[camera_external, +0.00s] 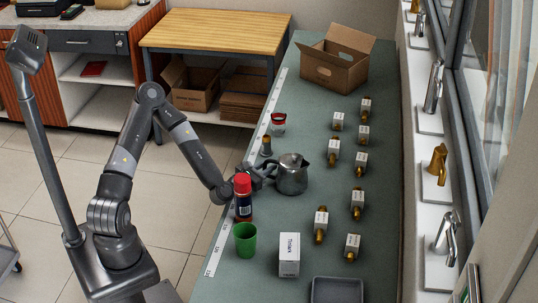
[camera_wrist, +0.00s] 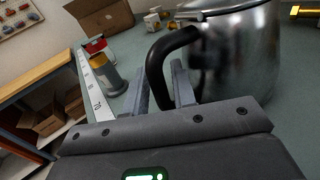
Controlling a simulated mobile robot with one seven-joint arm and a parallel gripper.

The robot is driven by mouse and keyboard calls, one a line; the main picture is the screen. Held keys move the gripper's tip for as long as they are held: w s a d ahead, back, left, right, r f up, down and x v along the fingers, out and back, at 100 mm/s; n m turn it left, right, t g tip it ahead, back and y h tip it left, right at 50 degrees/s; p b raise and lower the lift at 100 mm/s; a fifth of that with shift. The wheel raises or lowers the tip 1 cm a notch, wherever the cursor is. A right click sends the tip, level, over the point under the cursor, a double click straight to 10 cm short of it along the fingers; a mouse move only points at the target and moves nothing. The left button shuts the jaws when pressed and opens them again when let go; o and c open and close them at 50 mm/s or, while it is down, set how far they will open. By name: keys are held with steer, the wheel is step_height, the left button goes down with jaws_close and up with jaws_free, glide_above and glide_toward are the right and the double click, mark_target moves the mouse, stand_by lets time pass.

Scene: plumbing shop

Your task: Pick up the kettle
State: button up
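The kettle (camera_external: 291,176) is a shiny steel pot with a lid and a black handle, standing upright on the green bench. In the wrist view its steel body (camera_wrist: 238,55) fills the upper right, and its black handle (camera_wrist: 157,70) curves down on the left side. My gripper (camera_external: 263,173) is at the handle side of the kettle, low over the bench. In the wrist view my gripper's fingers (camera_wrist: 160,82) are apart, with the lower part of the handle between them. Whether either finger touches the handle is hard to tell.
A red-capped dark can (camera_external: 243,200) stands close in front of my gripper. A green cup (camera_external: 246,240) and white box (camera_external: 289,254) are nearer. A small bottle (camera_external: 266,146) stands behind. Several brass fittings with labels (camera_external: 333,152) lie to the right. A cardboard box (camera_external: 336,62) is at the back.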

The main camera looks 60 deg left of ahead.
steer(key=shift+w, duration=0.5)
jaws_close()
